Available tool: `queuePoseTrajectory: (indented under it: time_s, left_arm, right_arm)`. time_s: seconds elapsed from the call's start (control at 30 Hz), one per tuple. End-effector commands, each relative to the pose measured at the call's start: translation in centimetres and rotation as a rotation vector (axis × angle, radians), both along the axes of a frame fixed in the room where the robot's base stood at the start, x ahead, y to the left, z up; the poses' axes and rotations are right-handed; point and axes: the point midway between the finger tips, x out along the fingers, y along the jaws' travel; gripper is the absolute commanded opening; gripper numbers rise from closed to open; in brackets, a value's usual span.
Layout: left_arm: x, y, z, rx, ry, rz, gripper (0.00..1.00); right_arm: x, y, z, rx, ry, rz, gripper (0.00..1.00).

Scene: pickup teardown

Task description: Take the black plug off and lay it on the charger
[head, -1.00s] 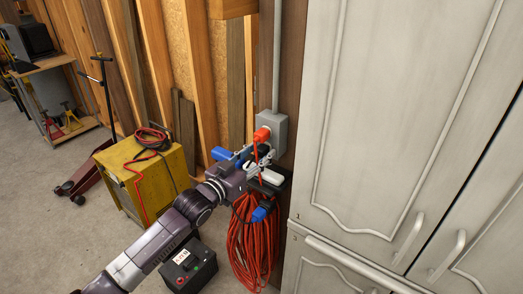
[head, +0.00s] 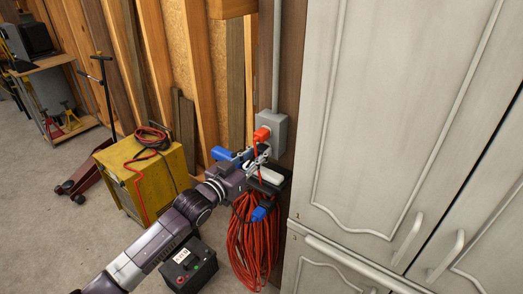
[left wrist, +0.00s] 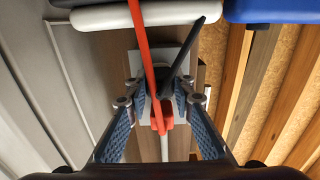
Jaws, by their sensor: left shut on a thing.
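In the left wrist view the black plug (left wrist: 179,88) is between the fingers of my left gripper (left wrist: 165,90), with its dark cord running up. My left gripper also shows in the head view (head: 263,151), shut on the plug just below the orange plug (head: 262,134) at the grey outlet box (head: 279,128). The fingers hide most of the black plug there, and I cannot tell whether it is still seated. The yellow box (head: 137,178), which looks like the charger, stands on the floor to the left, with red and dark cables on top. My right gripper is not in view.
A coiled orange cord (head: 252,245) hangs below the outlet. Blue and white pieces sit close around the gripper. A black battery (head: 190,267) stands on the floor below my arm. A pale cabinet (head: 395,130) fills the right side.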

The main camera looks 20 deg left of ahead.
Motion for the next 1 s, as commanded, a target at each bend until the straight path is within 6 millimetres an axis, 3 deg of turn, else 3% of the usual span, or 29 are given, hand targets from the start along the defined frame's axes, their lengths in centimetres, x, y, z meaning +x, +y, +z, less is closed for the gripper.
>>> queuePoseTrajectory:
  time_s: [1.0]
  left_arm:
    - [-3.9, 1.4, 0.0, 0.001, 0.002, 0.0, 0.0]
  right_arm:
    - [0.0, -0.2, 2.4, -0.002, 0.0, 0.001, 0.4]
